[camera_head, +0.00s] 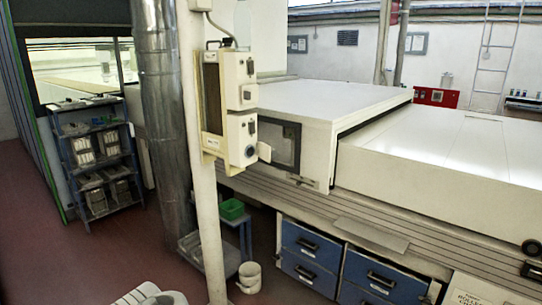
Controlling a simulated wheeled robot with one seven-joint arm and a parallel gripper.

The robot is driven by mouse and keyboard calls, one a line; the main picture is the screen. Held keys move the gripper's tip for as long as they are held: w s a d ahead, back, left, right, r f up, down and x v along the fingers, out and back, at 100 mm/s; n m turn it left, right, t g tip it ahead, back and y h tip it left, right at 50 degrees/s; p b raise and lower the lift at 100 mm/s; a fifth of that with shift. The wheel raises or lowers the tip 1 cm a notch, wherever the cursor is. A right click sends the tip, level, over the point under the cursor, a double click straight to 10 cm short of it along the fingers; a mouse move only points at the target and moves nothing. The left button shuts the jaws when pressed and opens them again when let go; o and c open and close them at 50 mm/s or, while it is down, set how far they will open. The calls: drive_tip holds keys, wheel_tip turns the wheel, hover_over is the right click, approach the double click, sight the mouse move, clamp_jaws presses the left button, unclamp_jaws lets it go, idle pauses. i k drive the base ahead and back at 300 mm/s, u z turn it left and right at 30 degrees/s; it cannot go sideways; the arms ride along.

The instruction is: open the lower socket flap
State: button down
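A cream socket box (228,105) is mounted on the pale post, with an upper and a lower unit on its right side. The lower unit (236,135) has a dark knob and, below it, a round blue socket face (250,151). A small pale flap (264,152) stands out to the right of this socket, and the blue face is exposed, so the lower flap looks open. The upper unit (245,90) shows a grey round part that looks covered. My gripper is not in view; only a white rounded part of my arm shows at the bottom edge, well below the box.
The pale post (207,220) and a shiny duct (163,120) stand left of the machine (325,98). Blue drawers (310,245), a white bucket (250,277) and a small cart with a green bin (231,209) stand low. Red floor at left is clear.

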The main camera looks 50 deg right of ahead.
sight(266, 154)
drive_tip(key=z, duration=0.65)
drive_tip(key=i, duration=0.75)
drive_tip(key=z, duration=1.25)
drive_tip(key=i, duration=0.2)
